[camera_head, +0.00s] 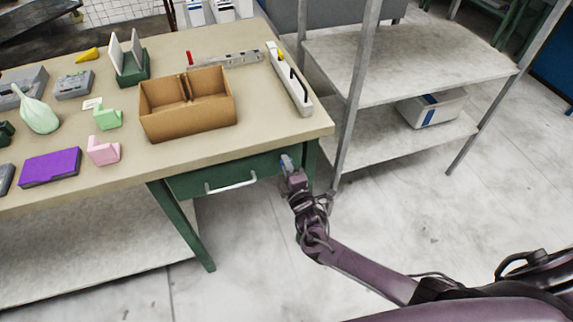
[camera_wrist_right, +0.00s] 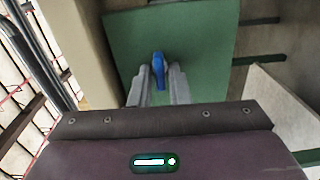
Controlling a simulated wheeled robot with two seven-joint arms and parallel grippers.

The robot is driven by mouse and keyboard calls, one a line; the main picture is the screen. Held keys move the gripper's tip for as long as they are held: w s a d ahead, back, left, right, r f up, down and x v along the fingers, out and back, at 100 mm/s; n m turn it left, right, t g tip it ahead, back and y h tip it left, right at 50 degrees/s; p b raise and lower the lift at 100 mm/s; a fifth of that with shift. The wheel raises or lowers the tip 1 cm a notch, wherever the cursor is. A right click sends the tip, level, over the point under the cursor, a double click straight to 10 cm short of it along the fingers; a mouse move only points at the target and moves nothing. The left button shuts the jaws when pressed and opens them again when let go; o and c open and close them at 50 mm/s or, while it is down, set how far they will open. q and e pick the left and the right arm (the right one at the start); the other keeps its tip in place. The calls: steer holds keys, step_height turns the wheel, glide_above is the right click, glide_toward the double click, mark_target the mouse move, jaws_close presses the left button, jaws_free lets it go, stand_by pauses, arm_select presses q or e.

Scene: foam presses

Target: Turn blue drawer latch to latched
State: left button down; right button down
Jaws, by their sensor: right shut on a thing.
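The blue drawer latch (camera_wrist_right: 158,66) shows in the right wrist view against the green drawer front (camera_wrist_right: 205,50), between the two grey fingers of my right gripper (camera_wrist_right: 158,78). The fingers are shut on it. In the head view my right gripper (camera_head: 287,164) is at the right end of the green drawer (camera_head: 205,180), below the table edge, and mostly hides the latch. The drawer looks closed, with a white handle (camera_head: 231,184) left of the gripper. The latch's exact angle is hard to tell. My left gripper is not in view.
On the table (camera_head: 285,140) stand a brown divided box (camera_head: 160,128), a white strip with upright pieces (camera_head: 290,82), a purple block (camera_head: 50,167), and green and pink foam pieces. A metal shelf (camera_head: 400,60) stands right of the drawer, its post close to my right gripper.

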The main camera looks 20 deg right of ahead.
steer(key=shift+n, duration=0.3)
stand_by(0.4)
steer(key=c, duration=1.5)
jaws_free()
steer(key=s, duration=0.7)
steer(key=shift+s+d, duration=0.1)
steer(key=shift+s, duration=0.3)
